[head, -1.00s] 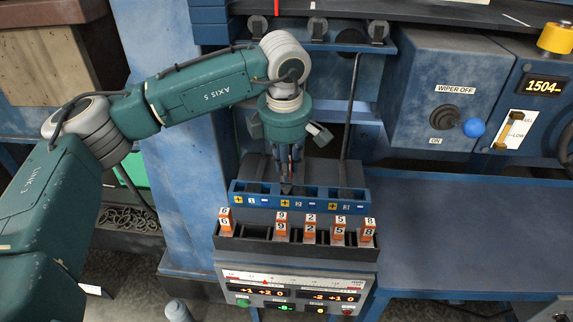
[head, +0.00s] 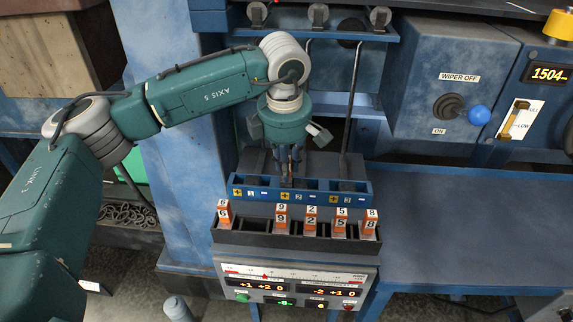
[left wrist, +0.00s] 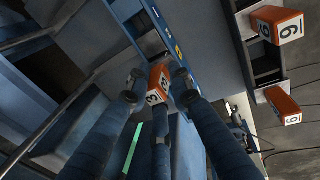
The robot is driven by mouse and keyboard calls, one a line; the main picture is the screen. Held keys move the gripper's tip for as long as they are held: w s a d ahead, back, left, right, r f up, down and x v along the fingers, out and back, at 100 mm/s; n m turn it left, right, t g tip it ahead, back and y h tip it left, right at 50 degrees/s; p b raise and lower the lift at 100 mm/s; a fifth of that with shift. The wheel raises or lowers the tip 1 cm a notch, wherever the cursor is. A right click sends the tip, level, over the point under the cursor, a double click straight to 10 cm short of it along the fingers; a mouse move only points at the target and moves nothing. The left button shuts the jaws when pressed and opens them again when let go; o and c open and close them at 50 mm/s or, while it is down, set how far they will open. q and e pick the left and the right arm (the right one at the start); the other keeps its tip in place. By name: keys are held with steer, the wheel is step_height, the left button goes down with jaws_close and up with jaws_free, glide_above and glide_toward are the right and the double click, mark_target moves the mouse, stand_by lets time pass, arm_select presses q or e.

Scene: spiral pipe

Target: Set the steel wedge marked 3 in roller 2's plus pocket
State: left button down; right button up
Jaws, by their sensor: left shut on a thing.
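My left gripper (head: 289,168) points down over the middle of the blue pocket block (head: 360,199), above the yellow plus mark of roller 2 (head: 285,196). It is shut on the steel wedge marked 3, whose orange numbered head (left wrist: 160,82) shows between the fingertips in the left wrist view (left wrist: 158,90). In the head view the wedge is mostly hidden by the fingers. Its lower end is at or just over the roller 2 plus pocket; I cannot tell how far in it is. My right gripper is not in view.
A dark rack (head: 258,238) in front of the block holds several orange-topped wedges marked 6, 9, 2, 5 and 8. A lit gauge panel (head: 292,280) is below it. A thin upright rod (head: 354,100) stands behind right. The blue table (head: 470,225) at right is clear.

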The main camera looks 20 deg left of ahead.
arm_select(q)
steer(key=shift+f+b, duration=0.55)
steer(key=shift+f, duration=0.25)
steer(key=c, duration=1.5)
jaws_free()
steer(key=shift+o, duration=0.2)
step_height(320, 180, up, 12)
steer(key=s, duration=0.2)
steer(key=shift+d, duration=0.2)
steer(key=shift+s, duration=0.1)
